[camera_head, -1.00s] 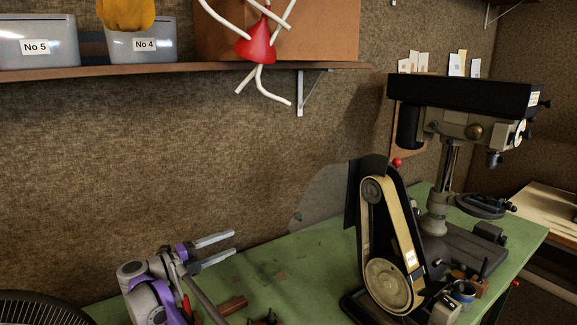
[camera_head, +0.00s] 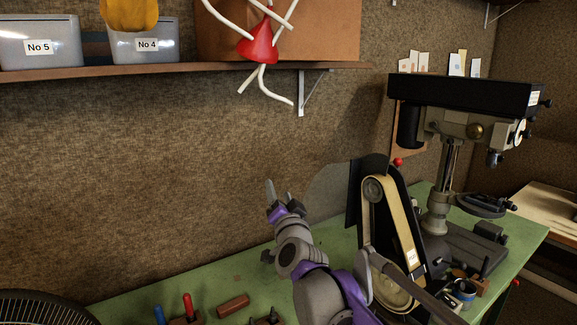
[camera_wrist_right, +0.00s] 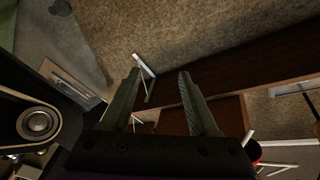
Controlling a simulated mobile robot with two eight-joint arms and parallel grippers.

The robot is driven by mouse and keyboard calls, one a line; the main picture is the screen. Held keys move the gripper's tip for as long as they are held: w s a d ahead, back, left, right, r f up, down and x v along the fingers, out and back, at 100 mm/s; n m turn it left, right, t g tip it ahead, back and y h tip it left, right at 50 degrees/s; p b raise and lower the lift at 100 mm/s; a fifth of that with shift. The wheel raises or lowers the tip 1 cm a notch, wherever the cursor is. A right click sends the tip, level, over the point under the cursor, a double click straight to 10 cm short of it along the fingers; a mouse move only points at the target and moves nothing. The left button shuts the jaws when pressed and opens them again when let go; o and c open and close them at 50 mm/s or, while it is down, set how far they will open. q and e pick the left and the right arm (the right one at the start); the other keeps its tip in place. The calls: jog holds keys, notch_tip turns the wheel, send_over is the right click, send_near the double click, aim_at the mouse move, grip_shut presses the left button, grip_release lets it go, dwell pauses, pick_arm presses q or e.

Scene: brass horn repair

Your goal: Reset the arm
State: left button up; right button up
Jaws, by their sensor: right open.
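My right gripper (camera_head: 278,194) is raised above the green bench (camera_head: 130,297), left of the belt sander, with its fingers pointing up toward the wall. In the right wrist view my right gripper (camera_wrist_right: 160,100) has its two fingers apart with nothing between them. Beyond them are the wall and the shelf underside. My right arm, grey and purple, rises from the bottom of the head view and covers part of the sander's lower wheel. My left gripper is not in view.
The belt sander (camera_head: 377,215) stands close to the right of my arm, with a drill press (camera_head: 445,150) behind it. A shelf (camera_head: 190,70) with grey boxes runs along the wall above. A brown block (camera_head: 233,305) and screwdriver-like handles (camera_head: 188,305) are on the bench.

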jog(key=s+d+f+n+g+h, duration=0.1)
jog(key=s+d+f+g, duration=0.3)
jog(key=s+f, duration=0.7)
jog(key=s+d+f+n+g+h, duration=0.1)
jog(key=s+d+f+n+g, duration=0.2)
jog(key=s+d+f, duration=0.6)
jog(key=s+d+f+n+g+h, duration=0.1)
jog(key=s+d+f+g, duration=0.4)
jog(key=s+f, duration=0.9)
jog(key=shift+s+d+n+h, duration=0.4)
jog(key=shift+s+d+h, duration=0.1)
jog(key=shift+s+d, duration=0.35)
jog(key=shift+w, duration=0.1)
